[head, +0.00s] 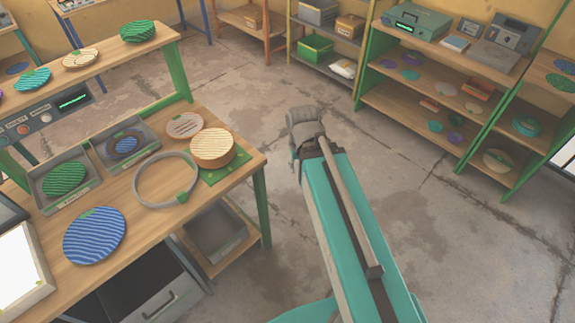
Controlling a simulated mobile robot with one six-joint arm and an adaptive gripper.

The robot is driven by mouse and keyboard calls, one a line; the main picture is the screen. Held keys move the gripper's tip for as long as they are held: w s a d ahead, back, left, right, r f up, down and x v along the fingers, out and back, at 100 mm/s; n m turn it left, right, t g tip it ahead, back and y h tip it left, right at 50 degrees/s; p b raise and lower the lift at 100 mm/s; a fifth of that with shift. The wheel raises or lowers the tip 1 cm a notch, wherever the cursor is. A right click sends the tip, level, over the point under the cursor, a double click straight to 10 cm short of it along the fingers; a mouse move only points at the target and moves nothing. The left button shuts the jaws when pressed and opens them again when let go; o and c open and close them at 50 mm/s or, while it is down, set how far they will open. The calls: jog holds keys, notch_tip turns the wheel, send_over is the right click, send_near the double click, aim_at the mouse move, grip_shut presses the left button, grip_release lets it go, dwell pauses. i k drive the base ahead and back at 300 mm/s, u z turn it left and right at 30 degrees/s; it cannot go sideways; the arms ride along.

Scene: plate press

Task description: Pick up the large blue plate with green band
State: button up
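A large round blue plate (95,237) with darker wavy stripes lies flat near the front edge of the wooden workbench (150,228) at the left. A small green mark shows at its upper rim; I cannot make out a full green band. Nothing rests on the plate. My teal arm rises from the lower right to a grey joint in the middle of the view, over the floor and well to the right of the plate. My gripper does not show; the arm's far end is hidden or out of sight.
Around the plate are a grey ring (138,184) with a green clip, a tray with a green plate (65,180), a tray with a smaller blue disc (125,145), a striped round block (212,148) and a white-panelled frame (22,268). Open concrete floor separates bench and right shelves (455,100).

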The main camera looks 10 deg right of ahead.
aim_at(96, 232)
jog(key=u, duration=1.75)
